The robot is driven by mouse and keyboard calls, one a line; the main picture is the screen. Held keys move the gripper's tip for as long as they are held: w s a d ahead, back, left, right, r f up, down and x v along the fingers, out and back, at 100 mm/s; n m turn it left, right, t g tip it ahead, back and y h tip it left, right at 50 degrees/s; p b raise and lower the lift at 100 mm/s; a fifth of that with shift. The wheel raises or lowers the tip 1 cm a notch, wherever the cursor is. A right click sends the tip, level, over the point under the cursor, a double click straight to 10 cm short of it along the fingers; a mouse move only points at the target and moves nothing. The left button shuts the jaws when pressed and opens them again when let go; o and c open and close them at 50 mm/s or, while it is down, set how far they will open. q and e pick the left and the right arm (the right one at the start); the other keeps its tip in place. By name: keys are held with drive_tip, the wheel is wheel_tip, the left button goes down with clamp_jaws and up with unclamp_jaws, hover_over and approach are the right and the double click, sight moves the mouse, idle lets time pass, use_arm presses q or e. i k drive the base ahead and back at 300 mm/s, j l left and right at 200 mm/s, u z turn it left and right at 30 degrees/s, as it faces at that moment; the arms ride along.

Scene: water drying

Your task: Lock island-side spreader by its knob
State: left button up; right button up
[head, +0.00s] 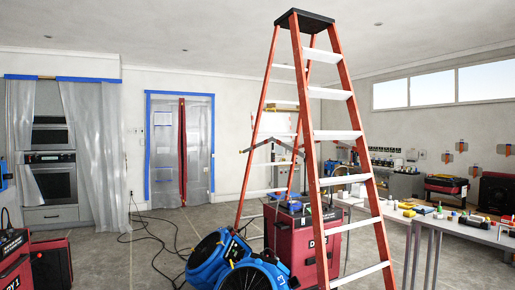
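An orange stepladder (312,150) with a black top cap (304,20) stands upright with its legs apart in the middle of the head view. A dark, bent spreader bar (265,142) shows between its front and rear rails. A small orange tip is at the bar's left end, and I cannot tell whether it is the knob. The bar slopes up from its left end and down again toward the front rail, so it is not straight. I cannot tell which spreader is the island-side one. Neither of my grippers is in view.
Blue air movers (207,258) and a red dehumidifier (293,240) crowd the ladder's base. A table (425,222) with tools and bottles stands to the right. Black cables (150,228) lie on the floor at left. More red equipment (52,263) is at the lower left.

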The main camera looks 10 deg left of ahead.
sight(266, 141)
drive_tip(key=i+j+u, duration=0.4)
drive_tip(key=i, duration=0.3)
drive_tip(key=i+u, duration=0.35)
drive_tip(key=i, duration=0.35)
drive_tip(key=i+l+u, duration=0.1)
drive_tip(key=i+u, duration=0.3)
drive_tip(key=i, duration=0.3)
drive_tip(key=i+j+u, duration=0.1)
drive_tip(key=i+u, duration=0.15)
drive_tip(key=i, duration=0.9)
drive_tip(key=i+l+u, duration=0.15)
drive_tip(key=i+u, duration=0.15)
drive_tip(key=i, duration=0.9)
drive_tip(key=i+z, duration=0.45)
drive_tip(key=i+j+z, duration=0.15)
drive_tip(key=i+z, duration=0.35)
drive_tip(key=i, duration=0.1)
